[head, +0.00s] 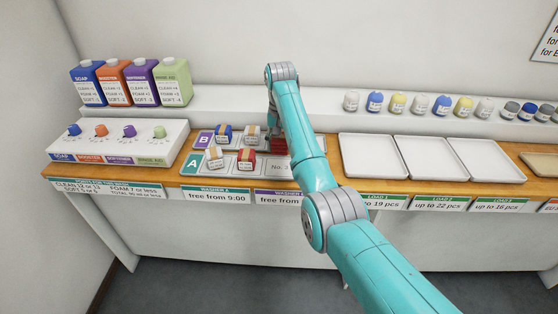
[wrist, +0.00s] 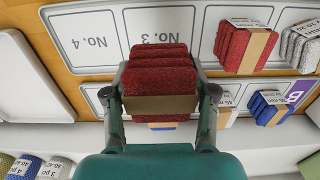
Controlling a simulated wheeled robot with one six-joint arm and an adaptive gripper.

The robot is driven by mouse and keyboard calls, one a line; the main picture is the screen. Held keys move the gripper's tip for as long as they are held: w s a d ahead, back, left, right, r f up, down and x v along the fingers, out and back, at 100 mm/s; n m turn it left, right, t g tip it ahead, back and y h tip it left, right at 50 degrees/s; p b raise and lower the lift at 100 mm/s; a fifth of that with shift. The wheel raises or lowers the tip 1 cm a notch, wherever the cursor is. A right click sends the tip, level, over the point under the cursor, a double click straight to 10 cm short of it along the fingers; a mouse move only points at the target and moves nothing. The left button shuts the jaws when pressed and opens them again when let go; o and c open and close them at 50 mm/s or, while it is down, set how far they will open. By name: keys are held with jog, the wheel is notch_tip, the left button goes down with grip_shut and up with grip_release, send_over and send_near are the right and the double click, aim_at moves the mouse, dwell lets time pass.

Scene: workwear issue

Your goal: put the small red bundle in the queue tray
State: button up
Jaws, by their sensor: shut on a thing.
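My gripper (wrist: 160,100) is shut on a red bundle with a tan band (wrist: 158,70), its fingers on either side of it. The bundle also shows in the head view (head: 279,146), partly hidden by my arm. It is over the numbered boards, near the slot marked No. 3; I cannot tell whether it touches them. Another red bundle (head: 246,164) lies on the front board A (head: 192,165), and also shows in the wrist view (wrist: 240,46). Which red one is smaller is unclear. No tray is legibly marked as the queue tray.
A grey bundle (head: 215,157) lies on board A. A blue bundle (head: 223,133) and a pale bundle (head: 251,133) lie on the back board B (head: 203,139). Empty white trays (head: 372,160) stand to the right. Bottles (head: 87,84) and a knob panel (head: 118,150) are left.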

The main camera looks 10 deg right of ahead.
aim_at(280, 167)
notch_tip(280, 167, down, 7)
jog(key=shift+f, duration=0.15)
dwell(0.4)
jog(key=o, duration=1.2)
jog(key=shift+f, duration=0.1)
jog(key=shift+c, duration=0.2)
notch_tip(280, 167, up, 12)
jog(key=shift+r, duration=0.15)
